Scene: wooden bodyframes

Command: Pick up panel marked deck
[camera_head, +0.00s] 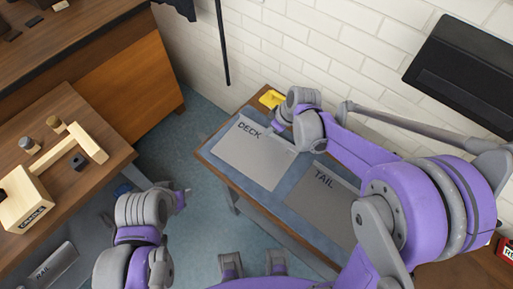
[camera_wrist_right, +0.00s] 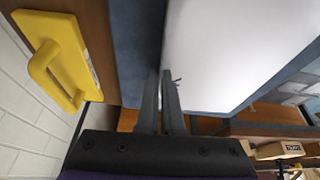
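The panel marked DECK (camera_head: 248,158) is a flat light grey sheet on the blue-grey mat of the right-hand table. It shows as a pale surface in the right wrist view (camera_wrist_right: 230,50). My right gripper (camera_head: 280,132) is at the panel's far edge. In the right wrist view its two dark fingers (camera_wrist_right: 161,85) are close together beside the panel's edge, with only a narrow gap. I cannot see the panel clearly between them. My left gripper (camera_head: 184,194) is apart from the panel, to its lower left, and its finger opening is unclear.
A darker panel marked TAIL (camera_head: 319,203) lies beside the deck panel, partly behind my right arm. A yellow handled tool (camera_head: 271,99) sits at the table's far corner; the right wrist view shows it close by (camera_wrist_right: 62,65). A brick wall (camera_head: 290,40) stands behind.

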